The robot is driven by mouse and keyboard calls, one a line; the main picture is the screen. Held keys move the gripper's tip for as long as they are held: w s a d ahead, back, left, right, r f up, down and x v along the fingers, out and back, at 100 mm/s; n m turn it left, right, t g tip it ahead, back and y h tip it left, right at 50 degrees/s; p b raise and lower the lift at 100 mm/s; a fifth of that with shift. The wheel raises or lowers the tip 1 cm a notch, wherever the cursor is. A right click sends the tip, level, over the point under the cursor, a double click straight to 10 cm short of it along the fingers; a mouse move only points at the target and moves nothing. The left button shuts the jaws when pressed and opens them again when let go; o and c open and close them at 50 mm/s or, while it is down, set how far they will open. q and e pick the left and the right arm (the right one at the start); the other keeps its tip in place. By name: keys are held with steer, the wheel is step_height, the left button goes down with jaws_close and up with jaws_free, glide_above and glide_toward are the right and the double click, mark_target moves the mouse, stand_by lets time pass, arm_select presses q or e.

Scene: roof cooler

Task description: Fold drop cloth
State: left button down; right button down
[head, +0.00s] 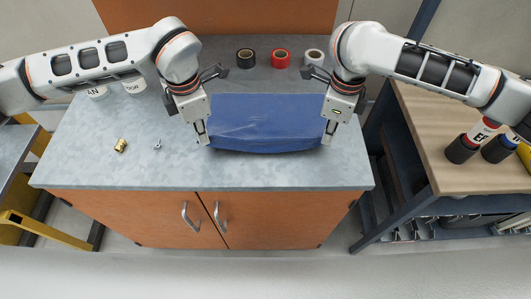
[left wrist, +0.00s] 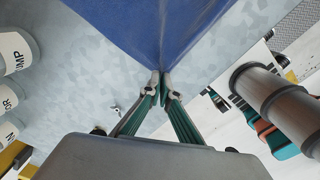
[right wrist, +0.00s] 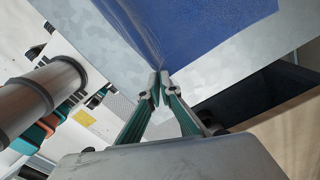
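The drop cloth (head: 265,122) is a blue sheet lying on the grey cabinet top, its front edge hanging slightly in a bulge between my grippers. My left gripper (head: 204,140) is at its front left corner; in the left wrist view the fingertips (left wrist: 161,78) are shut on the corner of the cloth (left wrist: 155,25). My right gripper (head: 327,140) is at its front right corner; in the right wrist view the fingertips (right wrist: 158,80) are shut on that corner of the cloth (right wrist: 200,30).
Black (head: 245,58), red (head: 281,60) and white (head: 314,58) tape rolls stand behind the cloth. A brass fitting (head: 120,146) and a small metal piece (head: 157,145) lie at left. White cans (head: 133,84) stand at back left. A wood-topped bench (head: 425,125) is at right.

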arm_select(q)
steer(key=shift+r, duration=0.15)
arm_select(e)
steer(key=shift+r, duration=0.15)
